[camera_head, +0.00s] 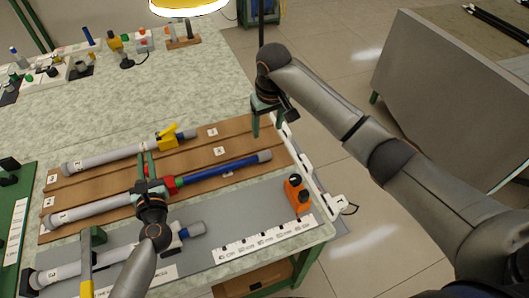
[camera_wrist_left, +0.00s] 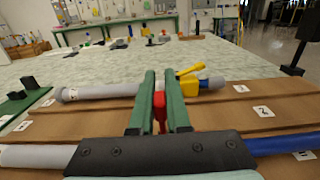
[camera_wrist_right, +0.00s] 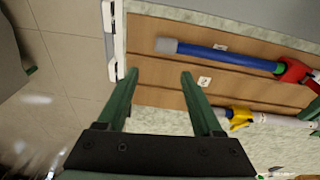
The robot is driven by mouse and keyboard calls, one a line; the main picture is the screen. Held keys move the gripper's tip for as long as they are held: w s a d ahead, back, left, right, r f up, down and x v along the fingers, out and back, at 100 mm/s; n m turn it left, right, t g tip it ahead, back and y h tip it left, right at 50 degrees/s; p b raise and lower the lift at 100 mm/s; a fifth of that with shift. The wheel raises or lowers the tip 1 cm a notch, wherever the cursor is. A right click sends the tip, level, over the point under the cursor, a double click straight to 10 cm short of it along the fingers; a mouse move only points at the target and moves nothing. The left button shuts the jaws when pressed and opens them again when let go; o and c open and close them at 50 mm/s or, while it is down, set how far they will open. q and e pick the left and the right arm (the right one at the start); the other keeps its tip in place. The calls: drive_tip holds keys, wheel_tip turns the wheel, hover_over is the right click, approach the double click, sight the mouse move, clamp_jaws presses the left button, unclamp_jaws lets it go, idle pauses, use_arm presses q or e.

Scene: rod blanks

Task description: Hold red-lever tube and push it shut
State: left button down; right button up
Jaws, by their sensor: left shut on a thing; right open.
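The red-lever tube lies across the brown board, with a grey pipe (camera_head: 90,212) at left, a red valve part (camera_head: 171,184) in the middle and a blue rod (camera_head: 222,169) with a grey end cap (camera_head: 265,156) at right. My left gripper (camera_head: 147,165) is over the middle of this tube. In the left wrist view its fingers are closed around the upright red lever (camera_wrist_left: 160,108); the wrist hides the rest of the valve. My right gripper (camera_head: 269,125) is open and empty, above the right edge of the board. The right wrist view shows the blue rod (camera_wrist_right: 225,57) beyond its fingers (camera_wrist_right: 160,80).
A yellow-lever tube (camera_head: 110,157) lies behind on the brown board (camera_head: 240,130). Another grey tube (camera_head: 65,272) lies in front on a grey mat. An orange block (camera_head: 296,194) and a printed white strip (camera_head: 262,240) are at front right.

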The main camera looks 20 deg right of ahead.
sight(265, 154)
drive_tip(key=f+n, duration=0.3)
drive_tip(key=n, duration=0.2)
drive_tip(key=f+n, duration=0.4)
drive_tip(key=n, duration=0.2)
drive_tip(key=f+n+t, duration=0.1)
drive_tip(key=f+n, duration=0.3)
drive_tip(key=n, duration=0.2)
drive_tip(key=shift+a+f, duration=0.15)
drive_tip(key=shift+a, duration=0.25)
clamp_jaws()
idle(1.2)
